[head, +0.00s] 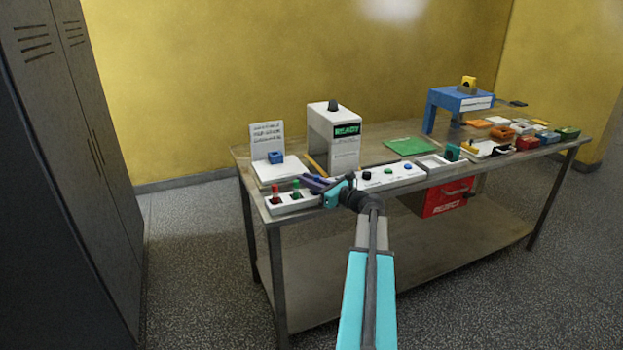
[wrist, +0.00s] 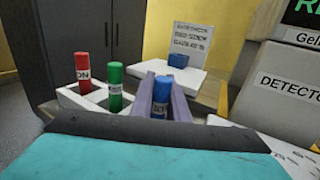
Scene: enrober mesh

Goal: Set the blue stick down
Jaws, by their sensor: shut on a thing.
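My gripper (head: 318,184) is over the near left part of the table, at the right end of a white stick rack (head: 284,208). In the wrist view its two purple fingers (wrist: 163,92) are shut on the blue stick (wrist: 160,94), one on each side. The blue stick looks upright, with a label on its front. Its lower end is hidden by my gripper, so I cannot tell whether it touches the rack. A red stick (wrist: 83,72) and a green stick (wrist: 116,88) stand upright in the rack to the left.
Behind is a white stand with a sign (head: 267,137) and a blue block (head: 276,157). A white detector machine (head: 325,130) stands to its right. A white button panel (head: 392,176) lies right of my gripper. A red reject box (head: 446,197) hangs below the tabletop.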

